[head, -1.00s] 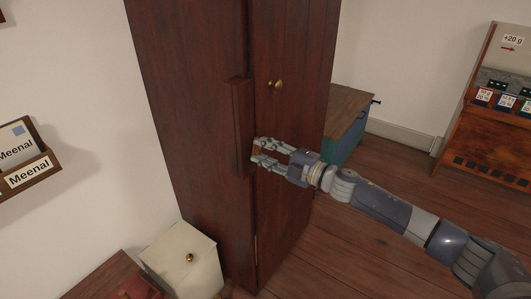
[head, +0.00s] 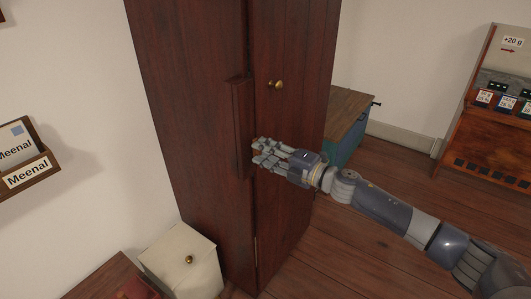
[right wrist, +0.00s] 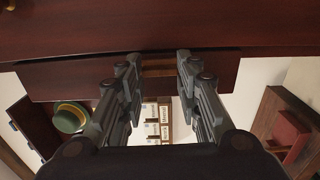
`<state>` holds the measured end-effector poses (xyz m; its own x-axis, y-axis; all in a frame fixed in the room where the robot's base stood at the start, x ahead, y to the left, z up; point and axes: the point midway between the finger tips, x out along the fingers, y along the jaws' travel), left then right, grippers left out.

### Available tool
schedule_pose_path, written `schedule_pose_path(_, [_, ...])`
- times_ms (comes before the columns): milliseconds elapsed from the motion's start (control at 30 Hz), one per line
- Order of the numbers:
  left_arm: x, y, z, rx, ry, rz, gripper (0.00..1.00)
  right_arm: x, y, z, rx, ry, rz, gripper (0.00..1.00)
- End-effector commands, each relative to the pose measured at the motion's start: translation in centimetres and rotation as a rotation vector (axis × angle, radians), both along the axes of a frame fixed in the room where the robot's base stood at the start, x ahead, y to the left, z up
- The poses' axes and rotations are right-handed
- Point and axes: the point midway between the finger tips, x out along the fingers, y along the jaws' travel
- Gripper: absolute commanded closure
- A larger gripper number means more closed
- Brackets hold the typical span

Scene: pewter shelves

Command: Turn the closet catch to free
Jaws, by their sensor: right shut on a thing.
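The closet (head: 185,90) is tall, dark red-brown wood, and stands in the middle of the head view. Its door (head: 292,120) has a brass knob (head: 276,84) and looks closed. A raised vertical wooden strip (head: 241,125) runs beside the door's edge. My right gripper (head: 262,153) is at this strip, below the knob, shut on the closet catch. In the right wrist view the catch (right wrist: 158,71) is a lighter brown piece between the fingertips. In the head view the fingers mostly hide the catch. My left gripper is not in view.
A cream box (head: 184,262) with a knob stands at the closet's lower left. A teal chest (head: 346,140) with a wooden top is behind it at right. A letter holder (head: 30,170) hangs on the left wall. A wooden machine (head: 490,140) stands far right. Floor at right is clear.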

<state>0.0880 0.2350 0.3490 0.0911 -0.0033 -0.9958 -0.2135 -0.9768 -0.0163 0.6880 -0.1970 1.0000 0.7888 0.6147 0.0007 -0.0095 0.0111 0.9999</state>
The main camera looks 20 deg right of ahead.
Motion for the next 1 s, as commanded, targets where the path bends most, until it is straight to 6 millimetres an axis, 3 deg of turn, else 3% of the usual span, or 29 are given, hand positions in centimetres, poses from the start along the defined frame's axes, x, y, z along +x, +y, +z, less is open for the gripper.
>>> schedule_pose_path(67, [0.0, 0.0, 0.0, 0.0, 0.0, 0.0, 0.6, -0.1, 0.1, -0.1, -0.003, 0.0, 0.002, 0.93])
schedule_pose_path(100, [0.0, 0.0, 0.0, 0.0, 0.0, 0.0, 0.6, 0.0, 0.0, -0.1, -0.003, 0.0, 0.002, 0.64])
schedule_pose_path(167, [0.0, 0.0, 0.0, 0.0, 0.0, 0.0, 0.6, -0.1, 0.1, -0.1, -0.003, 0.0, 0.002, 0.51])
schedule_pose_path(200, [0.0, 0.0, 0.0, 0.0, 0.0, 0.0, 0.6, 0.0, 0.0, -0.1, -0.003, 0.0, 0.002, 0.48])
schedule_pose_path(633, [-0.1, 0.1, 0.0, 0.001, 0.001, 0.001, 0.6, -0.6, -0.4, -0.1, -0.001, 0.002, 0.001, 0.48])
schedule_pose_path(1000, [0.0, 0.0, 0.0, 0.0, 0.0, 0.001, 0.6, -5.4, -4.2, -0.3, -0.003, 0.005, 0.001, 0.48])
